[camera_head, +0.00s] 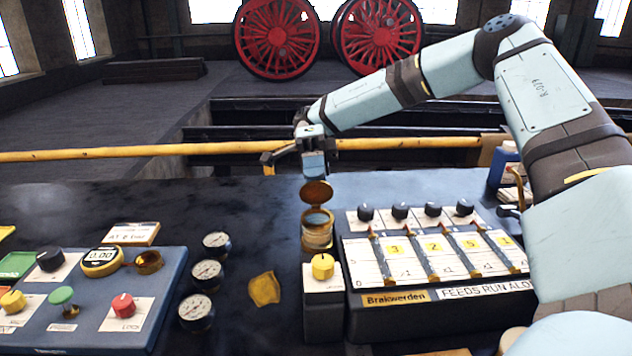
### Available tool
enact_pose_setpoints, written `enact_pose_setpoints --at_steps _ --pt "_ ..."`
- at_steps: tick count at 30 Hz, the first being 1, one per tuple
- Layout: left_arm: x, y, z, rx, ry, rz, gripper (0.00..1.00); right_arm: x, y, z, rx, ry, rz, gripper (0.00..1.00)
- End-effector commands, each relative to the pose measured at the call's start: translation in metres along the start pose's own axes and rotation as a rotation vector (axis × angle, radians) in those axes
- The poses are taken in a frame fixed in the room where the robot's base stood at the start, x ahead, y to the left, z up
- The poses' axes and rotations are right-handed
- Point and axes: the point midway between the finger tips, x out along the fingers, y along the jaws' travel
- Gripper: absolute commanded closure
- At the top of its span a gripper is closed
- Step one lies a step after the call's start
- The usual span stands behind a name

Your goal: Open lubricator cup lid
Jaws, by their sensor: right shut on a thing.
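The lubricator cup (317,232) is a small brass-rimmed cup, left of the feed panel. Its round brass lid (317,193) stands tilted up at the back of the cup, and the cup's mouth shows open below it. My right gripper (315,174) comes down from above and behind, with its tip at the lid's upper edge. It is shut on the lid, though the contact itself is small and hard to make out. My left gripper is not in view.
A block with a yellow knob (322,267) stands in front of the cup. The feed panel (430,262) with several black knobs is to the right. Several gauges (207,274) and a yellow cloth-like piece (264,289) lie left. A yellow rail (120,153) runs behind the bench.

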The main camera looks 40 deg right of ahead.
Motion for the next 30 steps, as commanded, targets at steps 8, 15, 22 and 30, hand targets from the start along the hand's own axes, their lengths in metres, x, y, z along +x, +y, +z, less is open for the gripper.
enact_pose_setpoints --at_steps 8,15,22,30 --pt "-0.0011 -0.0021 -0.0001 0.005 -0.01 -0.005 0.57 -0.0062 -0.005 0.001 0.002 0.021 0.135 1.0" --pt "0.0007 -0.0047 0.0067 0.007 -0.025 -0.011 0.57 -0.0077 -0.007 0.0013 0.001 0.029 0.182 1.0" --pt "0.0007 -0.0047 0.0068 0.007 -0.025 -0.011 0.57 -0.0078 -0.0073 0.0014 0.001 0.03 0.189 1.0" --pt "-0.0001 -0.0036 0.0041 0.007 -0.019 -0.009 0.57 -0.0077 -0.0074 0.0014 0.001 0.03 0.188 0.65"
